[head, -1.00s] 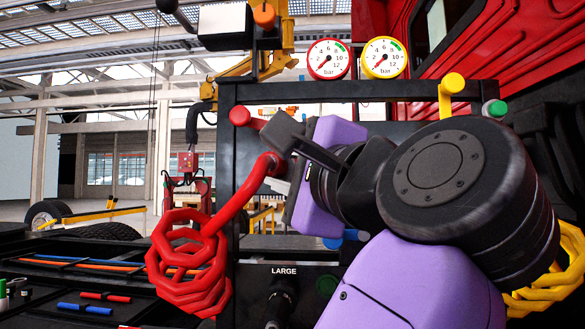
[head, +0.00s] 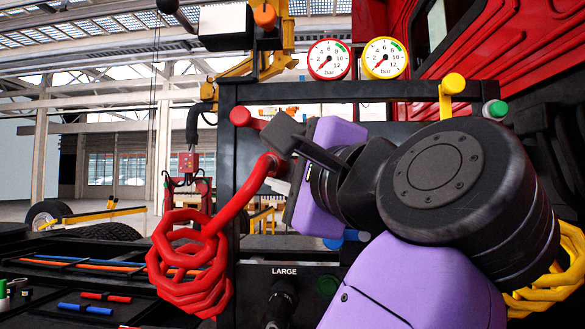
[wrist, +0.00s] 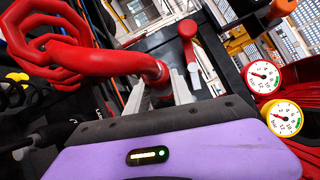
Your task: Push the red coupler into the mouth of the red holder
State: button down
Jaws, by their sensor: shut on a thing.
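The red coupler (head: 268,166) is at the upper end of the red coiled hose (head: 190,262). My gripper (head: 277,172) is shut on it, and my purple wrist hides part of the grip in the head view. In the wrist view the pale fingers of my gripper (wrist: 166,82) are on either side of the coupler (wrist: 157,71). The red holder (head: 241,117) is on the dark frame, above and left of the coupler in the head view. The red holder (wrist: 188,32) also shows in the wrist view, apart from the coupler. Its mouth is not clear.
A yellow holder (head: 453,84) and a green-tipped part (head: 494,109) sit on the frame to the right. Two gauges (head: 329,59) stand above the dark crossbar (head: 290,92). A yellow coiled hose (head: 555,275) hangs at the right. A panel marked LARGE is below.

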aim_at(288, 170)
jog(key=shift+w, duration=0.15)
jog(key=shift+w, duration=0.4)
jog(key=shift+w+d+p, duration=0.1)
jog(key=shift+w+p, duration=0.2)
jog(key=shift+w, duration=0.8)
jog(key=c, duration=1)
grip_release()
jog(key=shift+c, duration=0.2)
jog(key=b+v, duration=0.1)
jog(key=v, duration=0.6)
jog(key=shift+s+d+b, duration=0.2)
jog(key=shift+s+b, duration=0.15)
